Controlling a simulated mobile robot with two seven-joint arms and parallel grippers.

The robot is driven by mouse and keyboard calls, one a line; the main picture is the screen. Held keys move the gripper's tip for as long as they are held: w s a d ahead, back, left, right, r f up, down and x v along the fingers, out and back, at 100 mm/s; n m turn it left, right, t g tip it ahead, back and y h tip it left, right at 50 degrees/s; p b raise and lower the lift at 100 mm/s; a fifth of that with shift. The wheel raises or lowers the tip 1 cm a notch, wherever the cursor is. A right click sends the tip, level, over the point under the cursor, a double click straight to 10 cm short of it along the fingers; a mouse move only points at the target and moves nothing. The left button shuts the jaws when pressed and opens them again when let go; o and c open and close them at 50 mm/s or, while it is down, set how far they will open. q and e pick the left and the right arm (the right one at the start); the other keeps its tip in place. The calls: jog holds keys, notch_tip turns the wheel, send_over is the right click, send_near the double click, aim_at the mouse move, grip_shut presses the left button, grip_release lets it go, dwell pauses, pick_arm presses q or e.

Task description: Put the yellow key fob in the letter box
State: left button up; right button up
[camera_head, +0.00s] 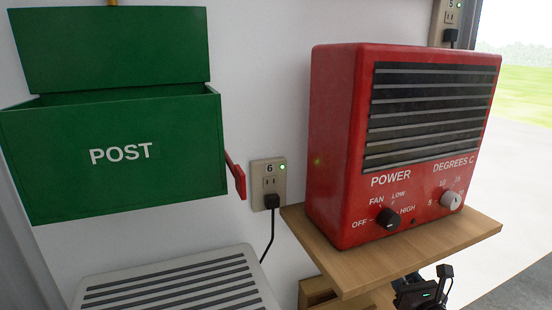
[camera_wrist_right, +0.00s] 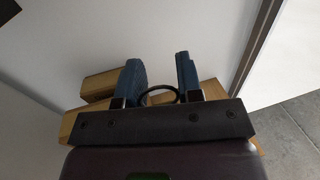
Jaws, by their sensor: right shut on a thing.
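The green letter box (camera_head: 122,153), marked POST, hangs on the wall at the left in the head view, with its lid (camera_head: 112,48) raised and its top open. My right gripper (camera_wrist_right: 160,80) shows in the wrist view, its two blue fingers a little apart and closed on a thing. A dark ring (camera_wrist_right: 158,91) shows between the fingers and looks like the ring of the key fob. The fob's yellow body is hidden. In the head view only a dark part of my right wrist shows, low at the right, below the heater shelf. My left gripper is not in view.
A red heater (camera_head: 338,150) stands on a wooden shelf (camera_head: 375,270), right of the letter box and above my right wrist. A red flag (camera_head: 235,176) sticks out from the box's right side.

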jog(key=s+a+r+p, duration=0.2)
jog(key=s+a+r, duration=0.2)
jog(key=s+r, duration=0.1)
jog(key=s+a+r+h+p, duration=0.1)
jog(key=s+a+r+p, duration=0.2)
jog(key=s, duration=0.5)
jog(key=shift+a+r+m, duration=0.4)
jog(key=shift+r, duration=0.45)
jog(key=shift+m+h, duration=0.3)
jog(key=shift+h, duration=0.3)
jog(key=s+a+r+p, duration=0.1)
jog(key=s, duration=0.1)
jog(key=s+a+r+p, duration=0.1)
jog(key=s+r, duration=0.1)
jog(key=s, duration=0.1)
jog(key=s+a+r+p, duration=0.1)
jog(key=s, duration=0.2)
jog(key=shift+r, duration=0.2)
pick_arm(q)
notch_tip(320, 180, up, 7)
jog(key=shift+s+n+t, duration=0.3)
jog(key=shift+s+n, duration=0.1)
pick_arm(e)
jog(key=shift+s+a+r, duration=0.1)
jog(key=shift+s+a, duration=0.1)
jog(key=shift+s, duration=0.35)
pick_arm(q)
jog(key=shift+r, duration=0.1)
pick_arm(e)
jog(key=shift+s, duration=0.1)
